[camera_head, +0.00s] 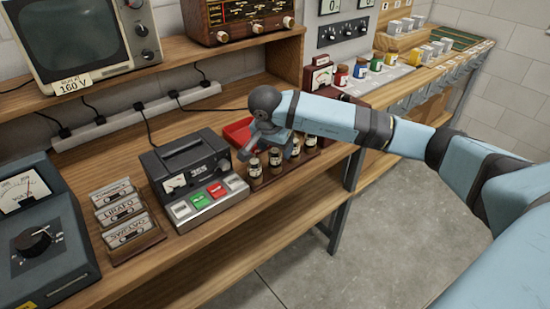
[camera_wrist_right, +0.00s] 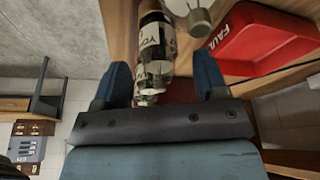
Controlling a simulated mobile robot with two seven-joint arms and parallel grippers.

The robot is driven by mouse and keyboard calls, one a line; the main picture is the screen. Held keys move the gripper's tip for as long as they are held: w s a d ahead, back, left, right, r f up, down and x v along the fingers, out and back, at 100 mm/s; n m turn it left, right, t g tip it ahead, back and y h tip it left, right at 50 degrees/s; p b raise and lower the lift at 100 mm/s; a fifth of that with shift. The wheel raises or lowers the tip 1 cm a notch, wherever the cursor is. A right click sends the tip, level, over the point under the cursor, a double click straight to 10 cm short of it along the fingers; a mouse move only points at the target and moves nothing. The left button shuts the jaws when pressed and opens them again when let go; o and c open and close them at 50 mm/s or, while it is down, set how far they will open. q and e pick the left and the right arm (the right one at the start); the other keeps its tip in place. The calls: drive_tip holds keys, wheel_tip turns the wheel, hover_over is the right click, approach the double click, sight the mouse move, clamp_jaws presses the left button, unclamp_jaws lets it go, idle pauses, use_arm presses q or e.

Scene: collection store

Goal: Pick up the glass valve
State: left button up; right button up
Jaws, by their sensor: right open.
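Several small glass valves with brown bases and pale labels stand in a row on a dark red rack (camera_head: 286,172) on the bench; the nearest is one glass valve (camera_head: 255,168). My right gripper (camera_head: 264,143) is at the left part of this row, open. In the right wrist view a labelled glass valve (camera_wrist_right: 153,42) lies between the two blue fingers of the gripper (camera_wrist_right: 161,68), with a visible gap at the right finger. Whether the left finger touches it I cannot tell. Part of another valve (camera_wrist_right: 190,14) shows beside it. My left gripper is out of view.
A red tray (camera_head: 238,132) marked "FAU…" in the wrist view (camera_wrist_right: 262,42) lies behind the row. A tester with coloured buttons (camera_head: 190,178) stands just left of it. Coloured jars (camera_head: 360,68) stand farther right. A shelf with a radio (camera_head: 240,18) overhangs behind.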

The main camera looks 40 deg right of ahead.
drive_tip(key=shift+w+d+f, duration=0.1)
drive_tip(key=shift+d+f, duration=0.05)
drive_tip(key=shift+f, duration=0.4)
drive_tip(key=c, duration=1)
drive_tip(key=shift+r, duration=0.1)
